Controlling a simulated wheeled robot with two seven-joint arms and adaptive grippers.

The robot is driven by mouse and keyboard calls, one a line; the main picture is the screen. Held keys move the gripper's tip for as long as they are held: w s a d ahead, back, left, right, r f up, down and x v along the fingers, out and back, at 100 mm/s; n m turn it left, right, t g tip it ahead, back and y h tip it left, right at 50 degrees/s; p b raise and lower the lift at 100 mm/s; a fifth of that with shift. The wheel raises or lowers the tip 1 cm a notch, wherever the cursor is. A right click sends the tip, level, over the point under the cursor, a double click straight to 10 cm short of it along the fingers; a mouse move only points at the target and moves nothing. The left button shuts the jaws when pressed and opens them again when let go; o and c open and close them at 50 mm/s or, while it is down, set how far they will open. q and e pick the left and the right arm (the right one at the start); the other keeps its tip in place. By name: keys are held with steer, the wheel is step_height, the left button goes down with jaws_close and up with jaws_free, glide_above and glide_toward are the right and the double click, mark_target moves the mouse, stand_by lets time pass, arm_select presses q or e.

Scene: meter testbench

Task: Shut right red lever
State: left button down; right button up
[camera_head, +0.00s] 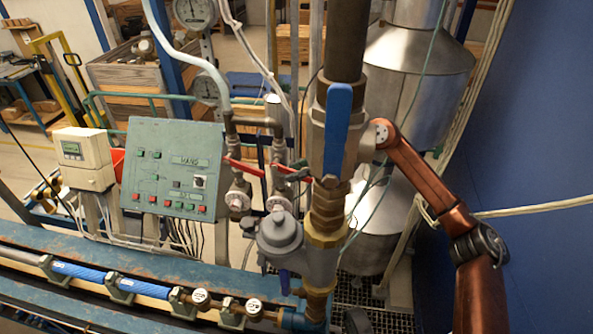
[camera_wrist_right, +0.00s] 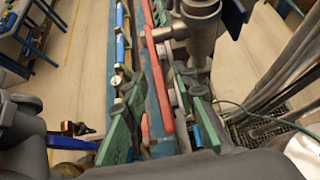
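Two red levers sit on the pipes right of the green control panel in the head view. The left red lever (camera_head: 243,167) slants down to the right. The right red lever (camera_head: 284,171) is partly hidden by dark parts that look like my right gripper (camera_head: 300,174). The rest of that gripper is behind the brass valve. In the right wrist view, my right gripper (camera_wrist_right: 153,78) has its green-padded fingers apart, with a long red lever (camera_wrist_right: 158,88) between them. Whether a pad touches it I cannot tell. My left gripper is not in view.
A large brass valve with a blue handle (camera_head: 337,125) stands close in front of my right arm. The green control panel (camera_head: 172,170) and a grey meter body (camera_head: 279,240) are nearby. Steel vessels (camera_head: 415,75) stand behind; a blue wall (camera_head: 540,120) is at right.

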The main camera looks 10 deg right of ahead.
steer(key=v, duration=1.2)
steer(key=shift+f, duration=0.1)
